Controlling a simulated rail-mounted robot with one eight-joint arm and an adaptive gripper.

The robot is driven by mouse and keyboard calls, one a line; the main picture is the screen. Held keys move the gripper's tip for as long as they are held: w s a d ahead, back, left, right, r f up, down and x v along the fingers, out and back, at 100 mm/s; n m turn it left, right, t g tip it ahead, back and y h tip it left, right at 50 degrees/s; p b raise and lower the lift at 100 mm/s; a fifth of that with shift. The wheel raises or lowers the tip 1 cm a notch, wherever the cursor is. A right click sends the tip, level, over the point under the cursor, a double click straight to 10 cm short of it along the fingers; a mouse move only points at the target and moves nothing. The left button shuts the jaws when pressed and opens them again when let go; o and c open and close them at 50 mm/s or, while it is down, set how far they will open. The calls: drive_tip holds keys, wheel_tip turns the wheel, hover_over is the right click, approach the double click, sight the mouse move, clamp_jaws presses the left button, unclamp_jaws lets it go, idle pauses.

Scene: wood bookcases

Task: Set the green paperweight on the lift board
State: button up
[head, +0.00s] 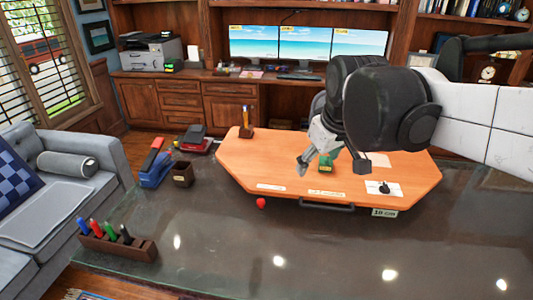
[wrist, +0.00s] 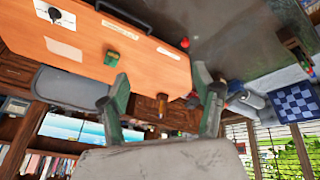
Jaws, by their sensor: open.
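The green paperweight (head: 326,163) appears to rest on the orange wood lift board (head: 260,160), near its middle. In the head view it shows between my gripper's fingers, partly covered by them. In the wrist view the paperweight (wrist: 112,58) is left of the fingers and apart from them, on the lift board (wrist: 150,62). My gripper (head: 330,167) is open and empty, with its fingers spread above the board. In the wrist view my gripper (wrist: 161,80) has clear space between its fingertips.
A white card with a black knob (head: 384,188) lies on the board's front right. A pencil holder (head: 246,128) stands at its back left. A red ball (head: 261,203), brown cup (head: 182,174), blue stapler (head: 155,168) and marker rack (head: 115,240) are on the dark desk.

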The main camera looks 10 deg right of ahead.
drive_tip(key=s+a+f+m+t, duration=0.1)
drive_tip(key=s+f, duration=0.2)
drive_tip(key=s, duration=0.3)
drive_tip(key=s+a+f+m+t, duration=0.1)
drive_tip(key=s+a+f+m, duration=0.1)
drive_tip(key=s, duration=0.4)
drive_tip(key=shift+a+f+m, duration=0.25)
drive_tip(key=shift+f+m, duration=0.05)
drive_tip(key=shift+f, duration=0.55)
